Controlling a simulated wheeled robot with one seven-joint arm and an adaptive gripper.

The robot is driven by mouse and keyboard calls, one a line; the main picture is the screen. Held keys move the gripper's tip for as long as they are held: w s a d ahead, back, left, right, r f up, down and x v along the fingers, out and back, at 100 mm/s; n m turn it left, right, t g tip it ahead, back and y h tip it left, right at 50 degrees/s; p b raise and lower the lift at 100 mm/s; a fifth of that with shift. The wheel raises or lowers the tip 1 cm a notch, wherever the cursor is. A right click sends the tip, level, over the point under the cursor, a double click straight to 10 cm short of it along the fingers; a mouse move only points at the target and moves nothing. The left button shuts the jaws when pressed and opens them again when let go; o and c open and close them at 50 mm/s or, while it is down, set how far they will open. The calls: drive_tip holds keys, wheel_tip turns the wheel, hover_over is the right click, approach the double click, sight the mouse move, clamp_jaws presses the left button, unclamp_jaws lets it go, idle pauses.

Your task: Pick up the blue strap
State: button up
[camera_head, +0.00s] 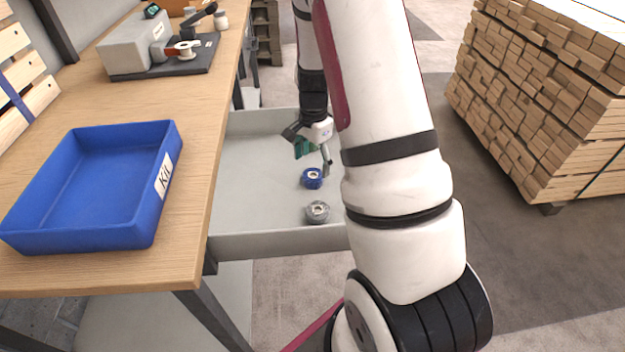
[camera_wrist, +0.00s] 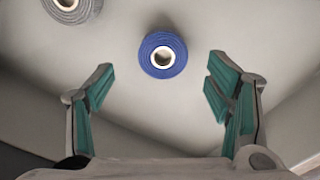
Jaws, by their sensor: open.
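The blue strap (camera_head: 312,178) is a small blue roll with a pale core, lying on the floor of an open grey drawer (camera_head: 240,245). In the wrist view the blue strap (camera_wrist: 163,42) is near the top middle, ahead of the fingertips and centred between them. My gripper (camera_head: 313,148) is inside the drawer area, just beyond the strap in the head view. In the wrist view my gripper (camera_wrist: 160,82) is open, with green finger pads apart and nothing between them. It does not touch the strap.
A grey roll (camera_head: 317,212) lies nearer in the drawer; it also shows in the wrist view (camera_wrist: 70,8). A blue Kit tray (camera_head: 137,235) stands on the wooden bench (camera_head: 190,225) at left. A timber stack (camera_head: 545,110) stands at right. The drawer walls surround the rolls.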

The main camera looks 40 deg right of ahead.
sight(313, 174)
drive_tip(key=shift+w+d+f+b, duration=0.1)
drive_tip(key=shift+f+b, duration=0.3)
drive_tip(key=shift+f, duration=0.95)
drive_tip(key=shift+w+d+f+b, duration=0.1)
drive_tip(key=shift+f+b, duration=0.25)
drive_tip(key=shift+f, duration=0.95)
drive_tip(key=c, duration=1.4)
